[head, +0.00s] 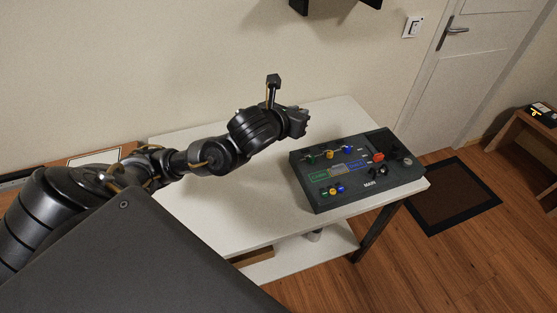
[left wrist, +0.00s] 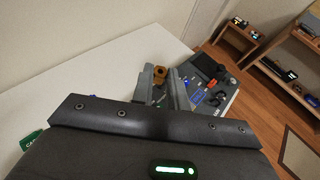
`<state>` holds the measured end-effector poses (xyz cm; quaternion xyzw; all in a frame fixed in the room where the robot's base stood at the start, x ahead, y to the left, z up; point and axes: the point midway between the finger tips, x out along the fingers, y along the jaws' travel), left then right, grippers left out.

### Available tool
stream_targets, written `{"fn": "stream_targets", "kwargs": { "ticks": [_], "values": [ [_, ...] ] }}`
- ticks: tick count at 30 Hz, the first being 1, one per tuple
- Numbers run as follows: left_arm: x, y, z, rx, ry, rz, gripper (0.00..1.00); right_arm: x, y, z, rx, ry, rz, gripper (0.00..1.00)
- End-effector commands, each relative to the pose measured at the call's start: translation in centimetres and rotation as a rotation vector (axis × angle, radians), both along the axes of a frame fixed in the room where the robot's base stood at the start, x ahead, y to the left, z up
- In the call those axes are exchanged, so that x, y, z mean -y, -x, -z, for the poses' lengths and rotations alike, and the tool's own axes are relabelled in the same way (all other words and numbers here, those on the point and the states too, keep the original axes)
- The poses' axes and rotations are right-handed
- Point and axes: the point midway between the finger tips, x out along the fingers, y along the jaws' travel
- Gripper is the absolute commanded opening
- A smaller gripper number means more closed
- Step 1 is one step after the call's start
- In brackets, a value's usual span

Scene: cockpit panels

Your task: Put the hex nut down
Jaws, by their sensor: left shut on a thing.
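The hex nut (left wrist: 158,72) is a small brass-coloured piece between the fingertips of my left gripper in the left wrist view. My left gripper (left wrist: 160,80) is shut on it. In the head view my left gripper (head: 300,122) is above the white table, just beyond the back left of the control panel. The nut cannot be made out in the head view. My right gripper is not in view.
The dark control panel (head: 357,170), with coloured knobs and buttons, stands on the right part of the white table (head: 225,210). The table left of the panel is clear. A wall rises behind. A wooden shelf (left wrist: 275,70) stands farther right.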

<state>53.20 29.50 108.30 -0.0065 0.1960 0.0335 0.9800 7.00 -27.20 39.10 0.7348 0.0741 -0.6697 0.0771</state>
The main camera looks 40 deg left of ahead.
Motion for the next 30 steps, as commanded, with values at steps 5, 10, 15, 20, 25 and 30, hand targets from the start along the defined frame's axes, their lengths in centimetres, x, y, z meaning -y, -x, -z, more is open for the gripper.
{"fn": "stream_targets", "kwargs": {
  "ticks": [5,10,15,20,25,30],
  "values": [
    [-1.3,0.8,1.4,0.003,-0.006,0.000,0.00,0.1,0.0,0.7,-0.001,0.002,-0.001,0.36],
    [-2.1,1.5,2.7,0.003,-0.006,0.004,0.00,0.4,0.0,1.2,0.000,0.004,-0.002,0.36],
    [-2.8,2.3,4.1,0.000,-0.001,0.012,0.00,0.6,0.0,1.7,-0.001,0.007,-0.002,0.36],
    [-3.3,3.1,5.2,-0.002,0.002,0.022,0.00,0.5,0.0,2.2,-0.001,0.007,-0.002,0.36],
    [-3.8,3.9,6.4,-0.003,0.003,0.038,0.00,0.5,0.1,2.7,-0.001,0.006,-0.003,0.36],
    [-4.3,5.1,8.2,-0.005,0.002,0.067,0.00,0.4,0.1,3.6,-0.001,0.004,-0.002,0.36]
  ]
}}
